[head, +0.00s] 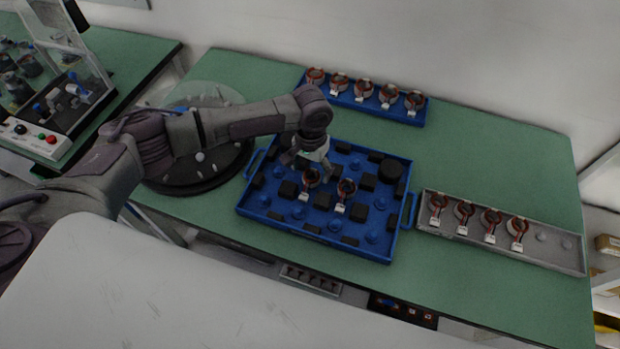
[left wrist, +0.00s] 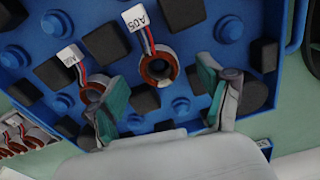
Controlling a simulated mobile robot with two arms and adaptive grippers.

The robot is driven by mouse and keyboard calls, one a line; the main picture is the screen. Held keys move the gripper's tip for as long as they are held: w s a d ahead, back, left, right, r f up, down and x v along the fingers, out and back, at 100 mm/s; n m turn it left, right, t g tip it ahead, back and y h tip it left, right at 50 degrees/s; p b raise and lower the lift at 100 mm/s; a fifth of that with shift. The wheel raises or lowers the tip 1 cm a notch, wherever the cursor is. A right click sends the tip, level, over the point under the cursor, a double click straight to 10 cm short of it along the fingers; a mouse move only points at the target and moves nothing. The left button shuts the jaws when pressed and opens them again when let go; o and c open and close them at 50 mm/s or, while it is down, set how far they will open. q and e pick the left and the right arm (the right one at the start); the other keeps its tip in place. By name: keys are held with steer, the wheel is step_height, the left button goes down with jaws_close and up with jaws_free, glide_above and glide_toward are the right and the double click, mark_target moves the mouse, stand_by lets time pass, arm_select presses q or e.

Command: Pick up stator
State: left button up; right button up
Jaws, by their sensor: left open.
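Two stators with copper rings, red leads and white tags stand in the blue tray, a left stator (head: 310,178) and a right stator (head: 346,187). My left gripper (head: 308,166) is open above the left stator, pointing down. In the left wrist view, the stator tagged A05 (left wrist: 157,70) lies between and a little beyond the open fingers (left wrist: 163,98). The other stator (left wrist: 92,88) is beside the finger on the left and partly hidden by it. Nothing is held. My right gripper is not in view.
The blue tray (head: 289,229) has black blocks, blue pegs and side handles. A blue rack (head: 347,104) with several stators stands behind. A grey rack (head: 555,258) at right holds several more. A round black turntable (head: 190,184) is left of the tray. Green table shows clear at back right.

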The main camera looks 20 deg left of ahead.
mark_target(311, 176)
arm_select(q)
step_height(311, 176, down, 3)
steer(key=shift+f, duration=0.2)
steer(key=shift+c, duration=0.2)
steer(key=c, duration=1.3)
